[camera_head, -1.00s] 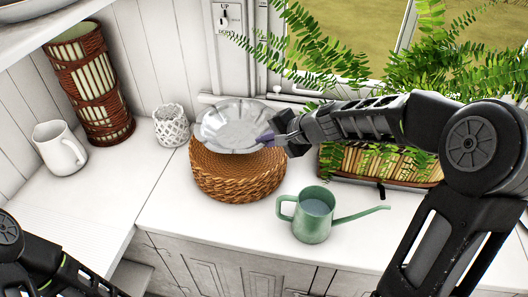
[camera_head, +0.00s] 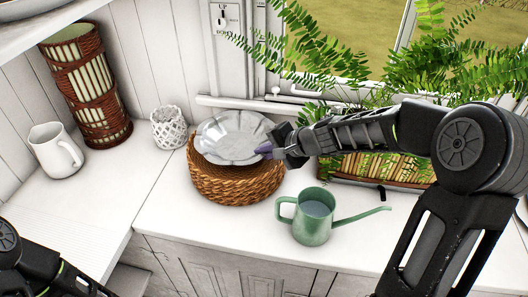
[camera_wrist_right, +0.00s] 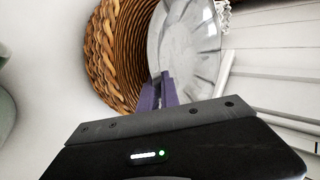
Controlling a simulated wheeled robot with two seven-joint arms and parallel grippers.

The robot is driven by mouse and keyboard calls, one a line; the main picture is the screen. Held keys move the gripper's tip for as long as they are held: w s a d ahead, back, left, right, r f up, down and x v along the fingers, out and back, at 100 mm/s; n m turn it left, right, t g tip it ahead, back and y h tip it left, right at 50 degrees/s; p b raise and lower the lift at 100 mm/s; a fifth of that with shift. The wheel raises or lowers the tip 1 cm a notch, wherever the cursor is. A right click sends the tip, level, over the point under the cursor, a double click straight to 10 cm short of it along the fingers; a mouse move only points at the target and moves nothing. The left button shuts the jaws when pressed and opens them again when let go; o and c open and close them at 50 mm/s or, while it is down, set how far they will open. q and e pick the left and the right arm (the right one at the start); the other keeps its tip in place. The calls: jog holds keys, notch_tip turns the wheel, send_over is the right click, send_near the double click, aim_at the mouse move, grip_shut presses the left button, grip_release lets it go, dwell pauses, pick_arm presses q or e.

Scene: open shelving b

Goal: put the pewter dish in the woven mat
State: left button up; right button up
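The pewter dish (camera_head: 232,138) is a shiny, fluted, shallow silver dish. It is at the mouth of the round brown woven mat (camera_head: 237,186), which looks like a deep basket, and covers most of its opening. My right gripper (camera_head: 268,151) is shut on the dish's right rim. In the right wrist view its purple fingers (camera_wrist_right: 157,93) pinch the rim of the dish (camera_wrist_right: 185,45), with the woven wall (camera_wrist_right: 100,55) beside it. Whether the dish touches the mat's inside is hidden. Only part of my left arm shows at the lower left; its gripper is out of view.
A green watering can (camera_head: 312,220) stands in front right of the mat. A white lattice cup (camera_head: 168,128), white pitcher (camera_head: 57,150) and tall wicker vase (camera_head: 88,85) stand left. A fern planter (camera_head: 375,166) is behind my right arm. The counter in front left is clear.

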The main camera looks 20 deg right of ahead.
jog(key=shift+o, duration=0.5)
jog(key=shift+r, duration=0.1)
jog(key=shift+r, duration=0.15)
jog(key=p+v, duration=0.1)
jog(key=v, duration=1.1)
jog(key=shift+p, duration=0.3)
